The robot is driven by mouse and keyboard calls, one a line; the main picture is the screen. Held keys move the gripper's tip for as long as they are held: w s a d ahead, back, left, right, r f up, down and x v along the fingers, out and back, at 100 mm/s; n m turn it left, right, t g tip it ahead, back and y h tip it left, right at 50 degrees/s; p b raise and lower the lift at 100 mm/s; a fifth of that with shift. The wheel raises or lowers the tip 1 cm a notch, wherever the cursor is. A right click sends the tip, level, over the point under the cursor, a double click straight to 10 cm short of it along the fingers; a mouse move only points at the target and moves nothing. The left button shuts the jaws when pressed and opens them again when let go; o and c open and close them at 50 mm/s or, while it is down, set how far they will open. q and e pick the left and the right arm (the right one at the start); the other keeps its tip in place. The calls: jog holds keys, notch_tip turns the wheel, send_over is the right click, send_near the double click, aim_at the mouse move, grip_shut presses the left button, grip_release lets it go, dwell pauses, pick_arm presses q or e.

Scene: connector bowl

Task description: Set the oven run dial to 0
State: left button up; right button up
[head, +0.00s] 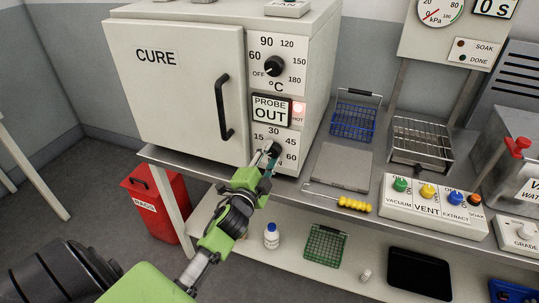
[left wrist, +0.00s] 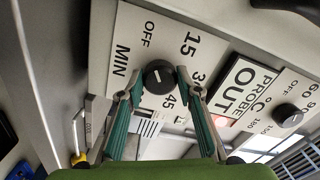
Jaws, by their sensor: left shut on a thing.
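The oven run dial (head: 277,148) is the lower black knob on the panel of the white CURE oven (head: 175,85), ringed by 15, 30, 45 and 60; my gripper partly hides it in the head view. In the left wrist view, the dial (left wrist: 158,73) shows a short white pointer line; OFF, 15, 45 and MIN are printed around it. My left gripper (head: 269,155) is shut on the dial. Its two fingertips press on opposite sides of the knob in the left wrist view (left wrist: 158,82). My right gripper is not in view.
Above are the temperature dial (head: 274,66), the PROBE OUT sign (head: 271,110) and a lit red HOT lamp (head: 298,108). The oven door handle (head: 223,107) juts out left of the panel. A yellow-handled tool (head: 352,204) lies on the bench to the right.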

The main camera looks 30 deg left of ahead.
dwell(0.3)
pick_arm(q)
jog(key=o, duration=1.1)
jog(key=v, duration=1.2)
jog(key=shift+f, duration=0.1)
jog(key=s+d+f+n+g+h, duration=0.1)
jog(key=s+d+f+g, duration=0.15)
jog(key=f, duration=0.95)
jog(key=s+d+f+n+g+h, duration=0.1)
jog(key=s+d+f+n+g, duration=0.15)
jog(key=f, duration=0.95)
jog(key=s+d+f+n+g+h, duration=0.1)
jog(key=s+d+f+g, duration=0.15)
jog(key=f, duration=0.95)
jog(key=s+d+f+n+g+h, duration=0.1)
jog(key=s+d+f+n+g, duration=0.2)
jog(key=s+f, duration=1.05)
jog(key=s+f+g, duration=0.3)
jog(key=s+f, duration=0.1)
jog(key=s, duration=0.5)
jog(key=s+f+g, duration=0.3)
jog(key=s+f, duration=0.1)
jog(key=s, duration=0.6)
jog(key=shift+s+d+f+n, duration=0.25)
jog(key=shift+d+f+n, duration=0.15)
jog(key=shift+d+n, duration=0.1)
